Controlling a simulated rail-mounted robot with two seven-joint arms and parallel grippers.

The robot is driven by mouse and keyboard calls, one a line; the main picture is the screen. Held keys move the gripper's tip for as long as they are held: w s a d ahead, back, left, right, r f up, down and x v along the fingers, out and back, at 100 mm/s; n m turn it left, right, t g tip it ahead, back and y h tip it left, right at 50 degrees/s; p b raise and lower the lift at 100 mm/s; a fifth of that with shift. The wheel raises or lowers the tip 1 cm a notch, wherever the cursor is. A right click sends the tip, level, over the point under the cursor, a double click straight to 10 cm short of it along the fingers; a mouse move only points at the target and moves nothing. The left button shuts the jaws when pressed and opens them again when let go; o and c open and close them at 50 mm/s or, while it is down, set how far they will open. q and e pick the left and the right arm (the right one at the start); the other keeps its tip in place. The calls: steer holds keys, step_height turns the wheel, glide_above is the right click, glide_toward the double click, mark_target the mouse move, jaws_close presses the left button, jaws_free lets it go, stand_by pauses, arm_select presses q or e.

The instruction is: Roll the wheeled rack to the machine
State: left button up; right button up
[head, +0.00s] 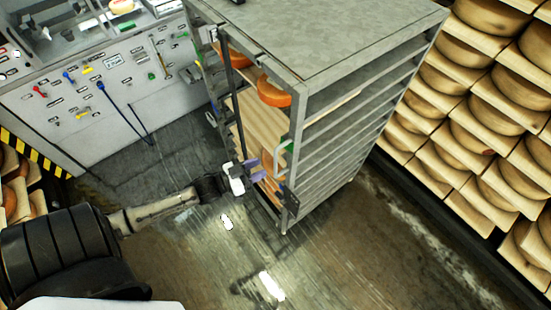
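The wheeled rack (340,35) is a tall grey metal frame with a flat top and many shelf levels, standing upright right of centre. Orange cheese wheels (273,92) and wooden boards (258,122) show inside its open side. A pale green handle (281,158) is on its near upright. My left gripper (254,169), with purplish fingertips, is at the open side, close to the handle. I cannot tell whether it touches the rack or how far its fingers are apart. The machine (120,95) is the pale panel with coloured knobs at upper left. My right gripper does not show.
Shelves of cheese wheels (475,90) line the right side, with a dark lower edge. Yellow-black striped edging (35,152) and more cheeses are at far left. The wet floor (175,155) is clear between machine and rack. A dark cable hangs from the panel.

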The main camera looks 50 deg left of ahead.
arm_select(q)
steer(key=p+x, duration=0.1)
steer(key=x, duration=0.5)
steer(key=shift+w, duration=0.3)
jaws_close()
stand_by(0.4)
